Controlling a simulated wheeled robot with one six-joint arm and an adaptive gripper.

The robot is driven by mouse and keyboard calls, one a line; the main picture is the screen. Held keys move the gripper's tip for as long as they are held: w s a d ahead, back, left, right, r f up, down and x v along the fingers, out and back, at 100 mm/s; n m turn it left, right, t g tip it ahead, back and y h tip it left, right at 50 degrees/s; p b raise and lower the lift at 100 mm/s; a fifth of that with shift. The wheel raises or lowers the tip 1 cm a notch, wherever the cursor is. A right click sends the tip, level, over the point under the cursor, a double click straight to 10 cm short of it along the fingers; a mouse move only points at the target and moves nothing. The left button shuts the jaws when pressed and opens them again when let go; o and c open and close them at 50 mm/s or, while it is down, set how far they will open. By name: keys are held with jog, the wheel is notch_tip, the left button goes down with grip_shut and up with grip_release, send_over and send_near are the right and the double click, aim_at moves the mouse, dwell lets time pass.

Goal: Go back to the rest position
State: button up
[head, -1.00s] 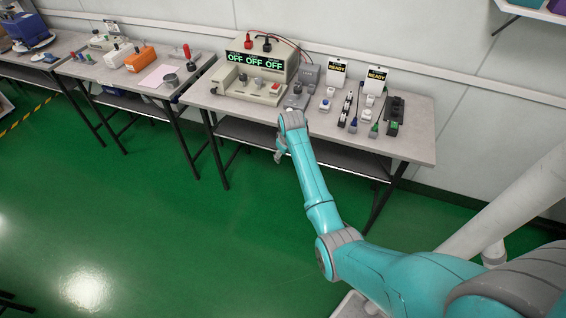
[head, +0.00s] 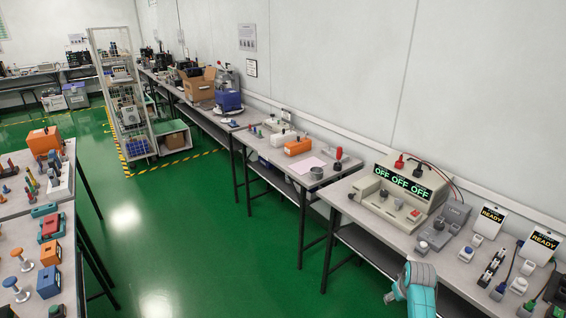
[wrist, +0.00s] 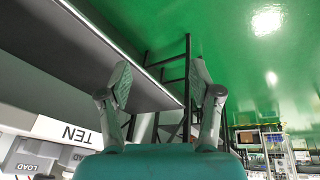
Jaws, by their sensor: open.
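My gripper (wrist: 160,90) shows in the wrist view with its two fingers spread apart and nothing between them. Past the fingers are the green floor, dark table legs and the edge of a table. In the head view my teal arm (head: 420,290) shows at the bottom right, in front of the workbench edge. Its grey end joint is beside the bench, and the fingers are hardly visible there.
The near workbench (head: 345,200) holds a power supply (head: 405,185) reading OFF, READY cards and small testers. Another table with an orange box (head: 297,147) stands beyond. Tools crowd a table (head: 15,205) at the left. Green floor (head: 190,230) between is clear.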

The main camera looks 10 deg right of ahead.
jog(key=s+a+f+t, duration=0.3)
jog(key=s+a+f, duration=0.55)
jog(key=a, duration=0.45)
jog(key=s+a+r+t, duration=0.2)
jog(key=s+a+t, duration=0.1)
jog(key=s+a, duration=0.95)
jog(key=s+a+r+t+y, duration=0.1)
jog(key=s+a+r+t, duration=0.1)
jog(key=s+r, duration=1)
jog(key=s+a+r+n+t+y, duration=0.1)
jog(key=s+a+r+t, duration=0.2)
jog(key=s+r, duration=0.8)
notch_tip(320, 180, up, 3)
jog(key=shift+s+a+r, duration=0.1)
jog(key=shift+s+a, duration=0.3)
jog(key=shift+a, duration=0.6)
